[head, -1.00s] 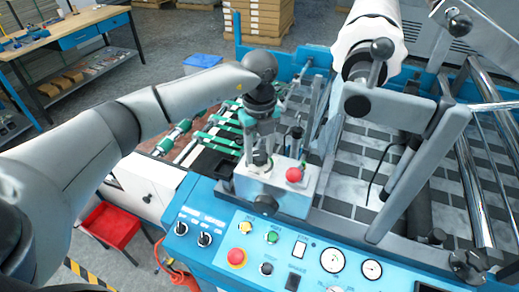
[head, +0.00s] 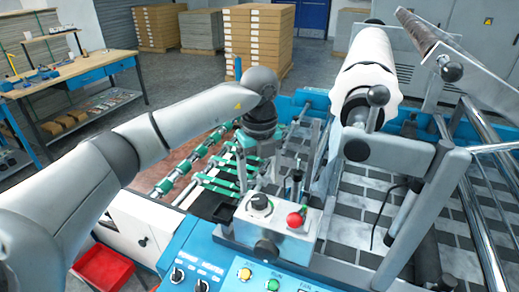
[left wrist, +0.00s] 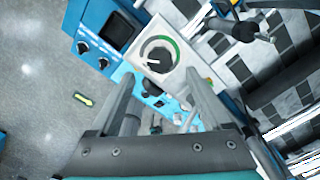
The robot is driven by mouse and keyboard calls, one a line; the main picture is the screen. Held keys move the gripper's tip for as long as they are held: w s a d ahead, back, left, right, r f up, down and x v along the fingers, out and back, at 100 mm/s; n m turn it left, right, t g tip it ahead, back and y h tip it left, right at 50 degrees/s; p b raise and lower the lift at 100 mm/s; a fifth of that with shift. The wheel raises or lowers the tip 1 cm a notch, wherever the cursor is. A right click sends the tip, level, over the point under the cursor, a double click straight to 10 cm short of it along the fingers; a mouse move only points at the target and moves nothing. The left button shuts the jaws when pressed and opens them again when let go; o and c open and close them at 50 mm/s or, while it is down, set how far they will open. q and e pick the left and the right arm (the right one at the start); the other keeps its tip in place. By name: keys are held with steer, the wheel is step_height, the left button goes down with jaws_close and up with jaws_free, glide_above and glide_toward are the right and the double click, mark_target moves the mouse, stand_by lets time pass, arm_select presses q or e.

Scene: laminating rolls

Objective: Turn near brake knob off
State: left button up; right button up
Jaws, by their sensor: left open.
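The near brake knob (head: 260,203) is a black knob on top of a grey control box (head: 280,238), left of a red button (head: 295,220). In the left wrist view the knob (left wrist: 158,58) sits in a round white dial with a green arc. My left gripper (head: 252,186) is open and points down just above and behind the knob in the head view. In the left wrist view its two fingers (left wrist: 160,76) reach toward either side of the dial, with nothing between them. The knob appears clear of the fingers. My right gripper is not in view.
A blue control panel (head: 215,262) with knobs and buttons lies in front of the box. A white roll (head: 368,65) and metal rails stand to the right. Green-banded rollers (head: 205,160) lie behind the left arm. A red bin (head: 100,270) is on the floor at left.

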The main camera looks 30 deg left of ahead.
mark_target(260, 199)
arm_select(q)
step_height(260, 199, up, 10)
stand_by(0.3)
steer(key=shift+f, duration=0.15)
